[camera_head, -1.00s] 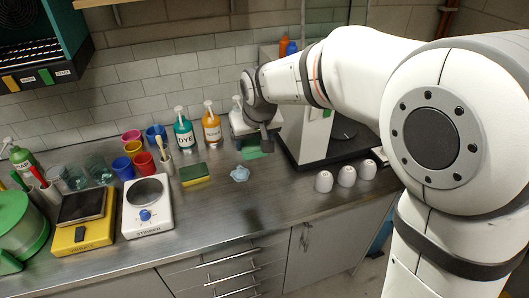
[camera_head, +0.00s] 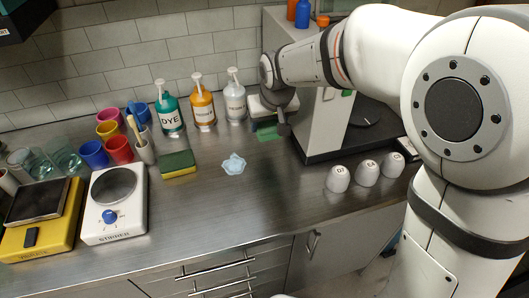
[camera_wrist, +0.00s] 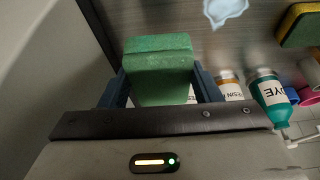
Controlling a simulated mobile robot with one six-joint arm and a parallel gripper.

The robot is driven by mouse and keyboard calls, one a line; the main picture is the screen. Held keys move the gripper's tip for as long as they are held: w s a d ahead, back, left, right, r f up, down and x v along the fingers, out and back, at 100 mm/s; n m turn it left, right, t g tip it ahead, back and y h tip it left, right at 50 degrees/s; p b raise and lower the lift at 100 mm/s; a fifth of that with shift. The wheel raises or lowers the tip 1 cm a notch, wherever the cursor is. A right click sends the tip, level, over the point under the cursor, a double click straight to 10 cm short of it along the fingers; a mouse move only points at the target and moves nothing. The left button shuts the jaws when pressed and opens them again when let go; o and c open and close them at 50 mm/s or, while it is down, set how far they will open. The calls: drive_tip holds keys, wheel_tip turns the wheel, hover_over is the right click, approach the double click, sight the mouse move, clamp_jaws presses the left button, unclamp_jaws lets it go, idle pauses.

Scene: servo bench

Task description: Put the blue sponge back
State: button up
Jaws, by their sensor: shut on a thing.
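My gripper (camera_wrist: 160,88) is shut on a green sponge-like block (camera_wrist: 158,62), with one blue finger on each side of it in the wrist view. In the head view the green block (camera_head: 267,131) shows below my gripper (camera_head: 268,122), in front of the grey machine; whether it touches the bench I cannot tell. I see no clearly blue sponge. A yellow and green sponge (camera_head: 178,164) lies on the bench to the left, and it also shows at the upper right of the wrist view (camera_wrist: 302,24).
Pump bottles, including DYE (camera_head: 170,113), stand behind. A stirrer (camera_head: 113,218) stands left. The front middle of the bench is clear.

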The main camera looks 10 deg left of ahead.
drive_tip(key=f, duration=0.8)
drive_tip(key=shift+s+a+f, duration=0.15)
drive_tip(key=shift+a+f, duration=0.1)
drive_tip(key=shift+f, duration=0.1)
drive_tip(key=o, duration=1.1)
drive_tip(key=v, duration=1.2)
drive_tip(key=shift+d, duration=0.1)
